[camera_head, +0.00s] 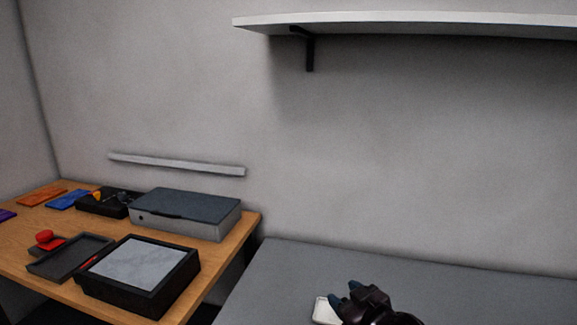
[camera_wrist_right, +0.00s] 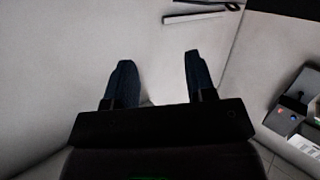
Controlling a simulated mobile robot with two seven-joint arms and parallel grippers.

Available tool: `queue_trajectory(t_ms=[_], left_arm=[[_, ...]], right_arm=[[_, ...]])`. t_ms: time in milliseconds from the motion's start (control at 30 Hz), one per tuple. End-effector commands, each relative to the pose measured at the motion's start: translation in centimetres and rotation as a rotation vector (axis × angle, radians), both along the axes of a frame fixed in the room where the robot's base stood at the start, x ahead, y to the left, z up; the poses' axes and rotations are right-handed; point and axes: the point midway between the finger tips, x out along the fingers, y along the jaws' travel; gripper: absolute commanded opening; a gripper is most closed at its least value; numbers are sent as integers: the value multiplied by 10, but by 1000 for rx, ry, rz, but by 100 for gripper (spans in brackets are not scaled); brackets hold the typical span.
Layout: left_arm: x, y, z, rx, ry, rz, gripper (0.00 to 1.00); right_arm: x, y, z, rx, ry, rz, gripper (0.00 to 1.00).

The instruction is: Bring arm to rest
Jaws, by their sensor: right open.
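My right gripper (camera_head: 343,299) shows at the bottom of the head view, over the grey table (camera_head: 300,262). A small white object (camera_head: 322,313) lies beside and partly behind it; whether they touch I cannot tell. In the right wrist view my right gripper (camera_wrist_right: 153,75) has its two dark fingers wide apart. Nothing is between them except the pale wall behind. My left gripper is in neither view.
A wooden table (camera_head: 225,248) stands at left. It bears a grey box (camera_head: 185,213), a black framed tray (camera_head: 140,270), a shallow dark tray (camera_head: 70,257), a black bin (camera_head: 103,203) and coloured mats. A white shelf (camera_head: 420,22) juts from the wall above.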

Motion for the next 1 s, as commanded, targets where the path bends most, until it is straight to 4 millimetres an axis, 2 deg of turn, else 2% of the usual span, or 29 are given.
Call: queue_trajectory(t_ms=[33,167,367,600,800,900,1000], left_arm=[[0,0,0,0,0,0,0],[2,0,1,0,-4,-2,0],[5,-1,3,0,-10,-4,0],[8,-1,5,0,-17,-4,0],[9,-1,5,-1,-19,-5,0],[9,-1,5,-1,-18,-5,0],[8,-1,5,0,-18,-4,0]], right_arm=[[-12,-9,-11,14,-10,-26,50],[-41,-33,-34,35,-37,-95,50],[-94,-74,-75,43,-21,-216,50],[-177,-121,-137,32,113,-370,50],[-252,-145,-184,30,259,-470,50],[-278,-148,-199,28,311,-492,50],[-294,-150,-206,24,340,-502,50]])
